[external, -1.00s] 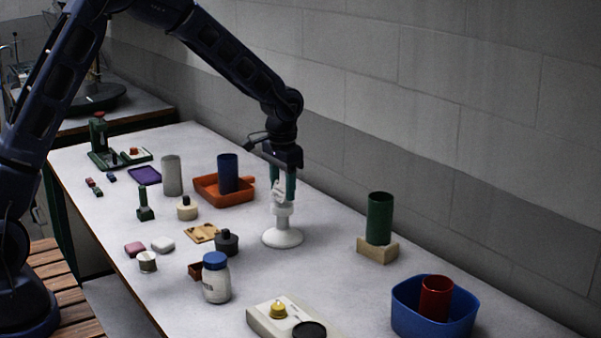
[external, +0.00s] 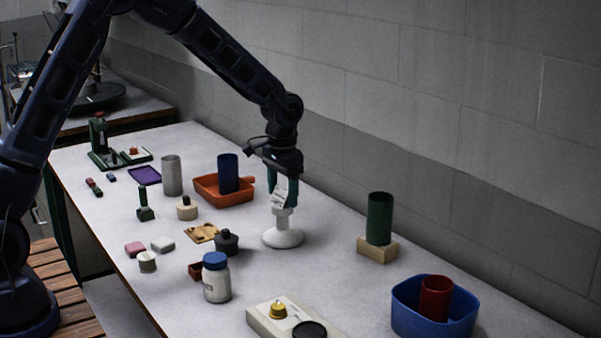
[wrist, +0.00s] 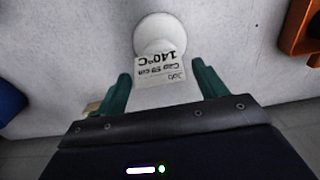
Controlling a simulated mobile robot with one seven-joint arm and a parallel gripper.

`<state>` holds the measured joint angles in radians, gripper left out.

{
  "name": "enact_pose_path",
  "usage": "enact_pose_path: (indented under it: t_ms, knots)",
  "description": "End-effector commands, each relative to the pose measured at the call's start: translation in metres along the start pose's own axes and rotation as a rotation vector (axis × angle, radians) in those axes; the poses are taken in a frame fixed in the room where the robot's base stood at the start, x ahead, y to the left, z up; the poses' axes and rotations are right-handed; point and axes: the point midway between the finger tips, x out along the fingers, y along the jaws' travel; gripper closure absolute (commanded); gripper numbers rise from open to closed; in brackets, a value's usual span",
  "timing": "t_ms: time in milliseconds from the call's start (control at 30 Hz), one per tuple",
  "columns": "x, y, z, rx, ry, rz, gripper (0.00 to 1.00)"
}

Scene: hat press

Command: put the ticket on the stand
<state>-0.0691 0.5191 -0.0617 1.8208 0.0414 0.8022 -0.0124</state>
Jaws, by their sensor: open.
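The ticket (wrist: 160,70) is a small white card with black print reading "Job", "Cap 59 cm" and "140°C". In the external view the ticket (external: 279,198) sits upright, a little tilted, at the top of the white stand (external: 283,237), which has a round base and a short stem. The stand also shows in the wrist view (wrist: 157,30), just beyond the ticket. My gripper (external: 284,190) is over the stand, its green fingers apart. In the wrist view my gripper (wrist: 160,85) has one finger on each side of the ticket, with clear gaps to both.
An orange tray (external: 208,194) with a blue cylinder (external: 228,172) stands left of the stand. A green cylinder (external: 379,218) on a wooden block (external: 377,250) stands to the right. A dark pot (external: 227,244) is close in front. The wall runs behind the table.

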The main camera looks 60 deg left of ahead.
Motion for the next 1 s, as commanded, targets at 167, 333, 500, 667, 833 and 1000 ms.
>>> enact_pose_path:
  t_ms: [167, 333, 500, 667, 833, 1000]
  knots:
    - [-0.023, 0.0, -0.001, 0.0, 0.003, 0.0, 0.29]
    - [-0.057, 0.0, -0.001, 0.0, 0.003, 0.0, 0.29]
    - [-0.088, 0.0, -0.001, 0.0, 0.003, 0.0, 0.29]
    - [-0.108, 0.0, 0.0, 0.0, 0.0, 0.0, 0.29]
    - [-0.119, 0.0, 0.001, 0.001, 0.002, 0.0, 0.29]
    - [-0.141, 0.002, 0.018, 0.001, 0.02, -0.003, 0.29]
